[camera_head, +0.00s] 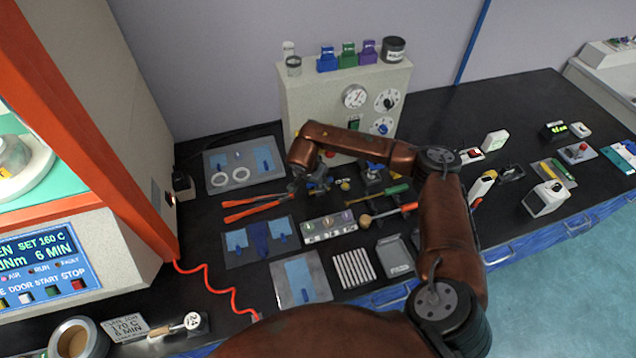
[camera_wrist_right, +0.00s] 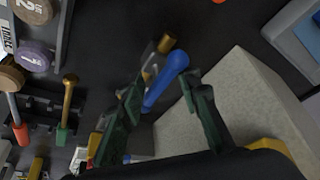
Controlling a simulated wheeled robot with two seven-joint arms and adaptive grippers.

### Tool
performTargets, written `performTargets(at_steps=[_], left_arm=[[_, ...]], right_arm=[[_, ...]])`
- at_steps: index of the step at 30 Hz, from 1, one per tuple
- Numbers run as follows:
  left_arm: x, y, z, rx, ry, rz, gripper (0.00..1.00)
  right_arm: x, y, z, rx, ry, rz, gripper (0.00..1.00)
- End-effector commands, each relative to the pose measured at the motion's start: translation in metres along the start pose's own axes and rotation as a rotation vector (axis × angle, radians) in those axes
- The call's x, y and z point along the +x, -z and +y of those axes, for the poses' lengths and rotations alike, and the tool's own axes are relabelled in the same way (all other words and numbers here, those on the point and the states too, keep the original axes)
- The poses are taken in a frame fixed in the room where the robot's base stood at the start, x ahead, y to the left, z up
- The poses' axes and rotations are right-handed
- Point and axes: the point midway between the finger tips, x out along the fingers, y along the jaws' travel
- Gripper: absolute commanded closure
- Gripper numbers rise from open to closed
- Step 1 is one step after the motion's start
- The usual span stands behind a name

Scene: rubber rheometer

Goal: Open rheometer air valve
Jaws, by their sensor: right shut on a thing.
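A blue lever handle (camera_wrist_right: 166,80) with a metal body and a brass fitting (camera_wrist_right: 166,43) shows in the right wrist view; it looks like the air valve. My right gripper (camera_wrist_right: 165,83) has its dark green fingers on either side of the blue handle and is shut on it. In the head view my right arm reaches over the bench and the right gripper (camera_head: 312,186) is low in front of the cream control box (camera_head: 310,105), partly hidden by my arm. The rheometer (camera_head: 65,265), with a lit display and orange frame, stands at the left. My left gripper is not in view.
Bare black bench (camera_head: 520,110) lies at the back right.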

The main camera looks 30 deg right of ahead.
Motion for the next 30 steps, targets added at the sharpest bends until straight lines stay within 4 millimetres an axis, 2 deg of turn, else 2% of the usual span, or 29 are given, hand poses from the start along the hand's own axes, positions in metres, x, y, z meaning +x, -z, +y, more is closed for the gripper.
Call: performTargets(at_steps=[8, 9, 16, 25, 30], left_arm=[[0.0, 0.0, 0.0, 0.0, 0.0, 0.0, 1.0], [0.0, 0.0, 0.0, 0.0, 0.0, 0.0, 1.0], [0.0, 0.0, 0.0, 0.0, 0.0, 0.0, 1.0], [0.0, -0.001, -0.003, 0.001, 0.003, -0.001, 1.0], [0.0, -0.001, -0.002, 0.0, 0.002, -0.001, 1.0]], right_arm=[[-0.003, 0.002, -0.003, -0.025, 0.015, 0.004, 0.93], [-0.003, 0.002, -0.003, -0.025, 0.015, 0.004, 0.68], [-0.003, 0.001, -0.003, -0.022, 0.014, 0.003, 0.52], [-0.003, 0.001, -0.001, -0.019, 0.01, 0.002, 0.51], [-0.018, 0.001, -0.002, -0.019, 0.012, 0.003, 0.51]])
